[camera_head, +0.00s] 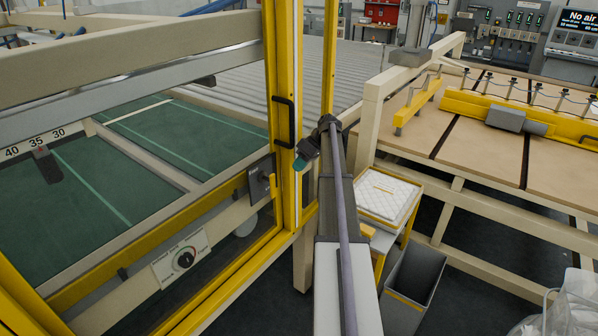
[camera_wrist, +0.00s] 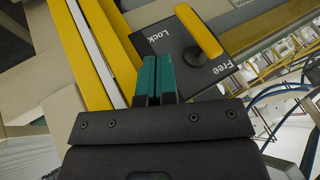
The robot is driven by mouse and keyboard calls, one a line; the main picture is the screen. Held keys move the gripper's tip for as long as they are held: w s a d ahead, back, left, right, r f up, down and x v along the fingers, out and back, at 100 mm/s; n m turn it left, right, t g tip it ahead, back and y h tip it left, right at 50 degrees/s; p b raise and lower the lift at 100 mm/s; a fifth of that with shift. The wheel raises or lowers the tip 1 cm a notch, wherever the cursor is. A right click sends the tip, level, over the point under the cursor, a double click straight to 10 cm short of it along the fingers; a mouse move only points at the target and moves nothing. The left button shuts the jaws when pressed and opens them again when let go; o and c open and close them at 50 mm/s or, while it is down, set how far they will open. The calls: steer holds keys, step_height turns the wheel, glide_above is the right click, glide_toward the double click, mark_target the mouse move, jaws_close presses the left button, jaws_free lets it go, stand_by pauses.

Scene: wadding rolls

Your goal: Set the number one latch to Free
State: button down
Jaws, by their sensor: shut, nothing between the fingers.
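The latch has a yellow handle (camera_wrist: 200,32) on a dark plate (camera_wrist: 160,22) marked "Lock" and "Free". In the wrist view the handle slants from upper left to lower right above a dark round pivot (camera_wrist: 195,57); I cannot tell which setting it points to.
A yellow post (camera_head: 284,120) with a black pull handle (camera_head: 284,122) stands beside the latch. A rotary dial (camera_head: 185,259) is on the rail to the lower left. A white-topped yellow cart (camera_head: 388,195) and a grey bin (camera_head: 415,275) stand to the right.

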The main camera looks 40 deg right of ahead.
mark_target(273, 186)
steer(key=a+b+x, duration=0.1)
steer(key=b+x, duration=0.4)
steer(key=x, duration=0.4)
steer(key=shift+s+a+r, duration=0.3)
steer(key=shift+a, duration=0.05)
